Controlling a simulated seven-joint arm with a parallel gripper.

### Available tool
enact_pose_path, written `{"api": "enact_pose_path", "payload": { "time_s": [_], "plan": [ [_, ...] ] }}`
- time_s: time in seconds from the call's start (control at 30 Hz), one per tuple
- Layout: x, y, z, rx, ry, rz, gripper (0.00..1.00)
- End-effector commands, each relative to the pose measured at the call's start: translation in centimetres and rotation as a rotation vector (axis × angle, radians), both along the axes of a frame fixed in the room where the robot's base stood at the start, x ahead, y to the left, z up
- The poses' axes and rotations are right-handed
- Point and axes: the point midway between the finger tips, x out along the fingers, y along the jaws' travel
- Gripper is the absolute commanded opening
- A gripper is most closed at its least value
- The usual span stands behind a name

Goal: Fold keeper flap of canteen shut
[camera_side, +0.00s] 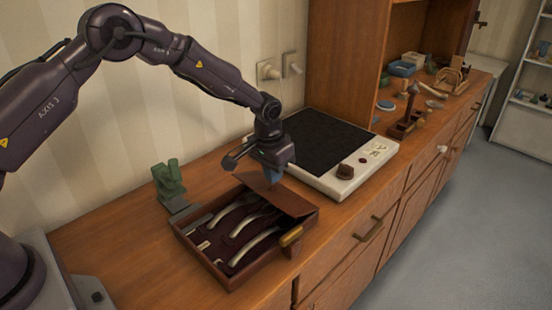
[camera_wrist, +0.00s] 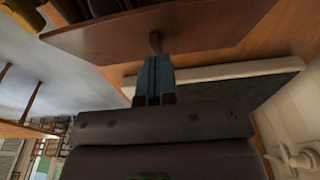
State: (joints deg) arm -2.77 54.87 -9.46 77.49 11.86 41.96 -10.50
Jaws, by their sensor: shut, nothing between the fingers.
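The canteen (camera_side: 205,258) is a dark brown open box on the counter with pale-handled cutlery in its dark lining. Its keeper flap (camera_side: 280,196), a flat brown panel, is tilted up over the far right part of the box, not lying flat.
A hotplate (camera_side: 345,187) with a dark top and pale frame stands close behind and right of the canteen. A green object (camera_side: 168,178) stands to the left. A brass-coloured piece (camera_side: 291,236) sits at the box's right front. Bare counter (camera_side: 125,225) lies left of the box.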

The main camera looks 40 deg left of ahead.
Motion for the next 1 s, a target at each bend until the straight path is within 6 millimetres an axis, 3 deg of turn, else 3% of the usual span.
{"api": "enact_pose_path", "payload": {
  "time_s": [0.5,1.0],
  "plan": [
    [-0.4,0.0,-0.4,0.001,-0.026,0.0,0.0],
    [-2.8,0.0,-2.8,0.0,-0.219,0.001,0.0]
  ]
}}
